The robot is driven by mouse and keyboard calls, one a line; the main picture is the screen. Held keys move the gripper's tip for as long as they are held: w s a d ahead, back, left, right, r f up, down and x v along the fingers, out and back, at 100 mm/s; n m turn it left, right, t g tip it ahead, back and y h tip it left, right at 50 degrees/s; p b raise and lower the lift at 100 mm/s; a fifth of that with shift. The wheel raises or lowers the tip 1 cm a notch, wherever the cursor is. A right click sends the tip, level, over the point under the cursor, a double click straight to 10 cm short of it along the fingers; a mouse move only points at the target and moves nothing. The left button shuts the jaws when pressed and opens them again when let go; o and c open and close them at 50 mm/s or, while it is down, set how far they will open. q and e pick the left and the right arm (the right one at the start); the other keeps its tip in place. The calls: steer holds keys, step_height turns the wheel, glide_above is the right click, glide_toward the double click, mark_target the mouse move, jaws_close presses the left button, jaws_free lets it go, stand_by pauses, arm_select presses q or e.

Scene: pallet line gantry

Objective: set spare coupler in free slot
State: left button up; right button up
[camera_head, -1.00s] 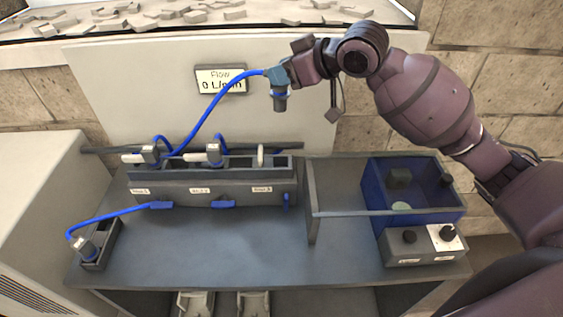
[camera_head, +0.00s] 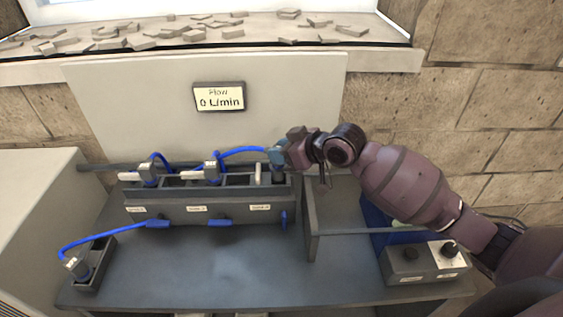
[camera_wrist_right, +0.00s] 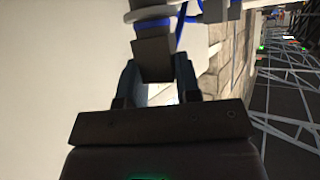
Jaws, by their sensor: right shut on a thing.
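My right gripper (camera_head: 280,154) is shut on a coupler (camera_head: 279,177) with a blue hose; the coupler hangs upright at the right end of the grey rack (camera_head: 175,214). Its lower end is at the rack's right slot, but I cannot tell whether it is seated. In the wrist view, the fingers (camera_wrist_right: 157,85) clasp the coupler's dark block (camera_wrist_right: 154,58). Two grey couplers, a left one (camera_head: 149,174) and a middle one (camera_head: 212,168), stand in other rack slots. Another coupler (camera_head: 77,266) sits tilted in a small dark holder (camera_head: 98,262) at the front left. My left gripper is not in view.
A flow display (camera_head: 219,97) reads 0 L/min on the back panel. A grey divider (camera_head: 311,220) stands right of the rack. A blue bin (camera_head: 378,222) is partly hidden by my right arm, behind a knob box (camera_head: 425,263). The table's front middle is clear.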

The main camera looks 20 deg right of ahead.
mark_target(282, 167)
steer(key=shift+f, duration=1.8)
steer(key=shift+f, duration=0.15)
steer(key=o, duration=1)
steer(key=shift+s+d+r, duration=0.1)
steer(key=shift+s+r, duration=0.05)
steer(key=shift+r, duration=0.05)
steer(key=v, duration=1.1)
steer(key=shift+s+d+r, duration=0.2)
steer(key=shift+d, duration=0.05)
steer(key=shift+s+f, duration=0.1)
